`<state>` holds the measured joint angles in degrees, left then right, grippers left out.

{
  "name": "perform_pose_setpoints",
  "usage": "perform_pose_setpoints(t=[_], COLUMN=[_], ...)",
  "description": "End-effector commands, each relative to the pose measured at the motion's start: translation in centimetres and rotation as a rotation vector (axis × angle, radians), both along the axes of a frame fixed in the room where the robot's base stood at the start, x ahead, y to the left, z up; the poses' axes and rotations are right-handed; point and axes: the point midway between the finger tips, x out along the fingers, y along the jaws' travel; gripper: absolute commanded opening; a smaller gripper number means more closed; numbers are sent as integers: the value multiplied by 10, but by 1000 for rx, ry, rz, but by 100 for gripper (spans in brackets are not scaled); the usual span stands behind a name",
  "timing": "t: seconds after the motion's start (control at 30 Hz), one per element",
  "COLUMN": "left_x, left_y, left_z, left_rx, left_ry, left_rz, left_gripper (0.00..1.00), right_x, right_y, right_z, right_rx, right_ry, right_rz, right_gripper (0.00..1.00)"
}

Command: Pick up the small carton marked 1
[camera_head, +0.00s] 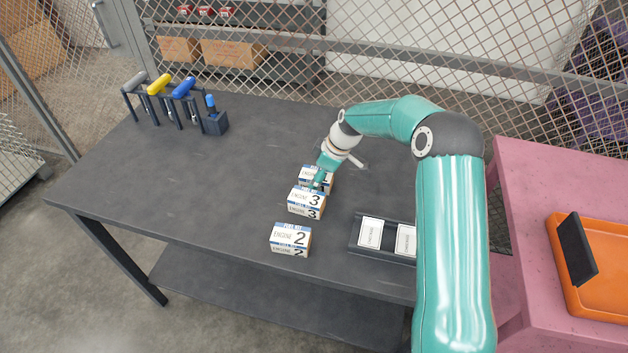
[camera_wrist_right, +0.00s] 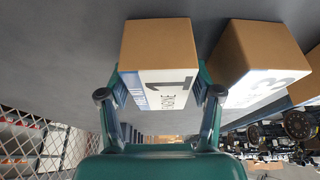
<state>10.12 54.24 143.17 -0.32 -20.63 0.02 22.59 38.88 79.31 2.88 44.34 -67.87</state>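The small carton marked 1 (camera_head: 318,176) stands on the dark table, behind the carton marked 3 and partly hidden by it and by my right gripper in the head view. In the right wrist view the carton marked 1 (camera_wrist_right: 160,85) is a brown box with a white and blue label, between my right fingers. My right gripper (camera_head: 319,180) is low over this carton; in the wrist view its fingers (camera_wrist_right: 160,92) lie along both sides. Whether they press on it I cannot tell. My left gripper is not in view.
The carton marked 3 (camera_head: 306,202) stands close beside it, and the carton marked 2 (camera_head: 290,240) is nearer the front. A dark tray (camera_head: 355,243) with white labelled plates lies right. A tool rack (camera_head: 165,102) stands back left. The left of the table (camera_head: 200,185) is clear.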

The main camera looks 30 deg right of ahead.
Motion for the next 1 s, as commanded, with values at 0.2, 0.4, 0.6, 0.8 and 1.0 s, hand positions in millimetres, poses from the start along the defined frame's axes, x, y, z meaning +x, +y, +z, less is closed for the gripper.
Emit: perform_pose_setpoints(t=[0.2, 0.4, 0.6, 0.8, 1.0], left_x=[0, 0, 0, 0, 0], left_y=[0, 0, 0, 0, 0], left_z=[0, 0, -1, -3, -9], left_rx=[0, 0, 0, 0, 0], left_ry=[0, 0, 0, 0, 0], left_rz=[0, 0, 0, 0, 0], left_gripper=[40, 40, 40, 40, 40], right_x=[0, 0, 1, 1, 2], right_y=[0, 0, 0, 0, 0], right_z=[0, 1, 3, 17, 53], right_rx=[0, 0, -1, -1, -3], right_ry=[0, -1, -2, -4, -8], right_rz=[0, 0, 0, 1, 2], right_gripper=[23, 12, 12, 12, 12])
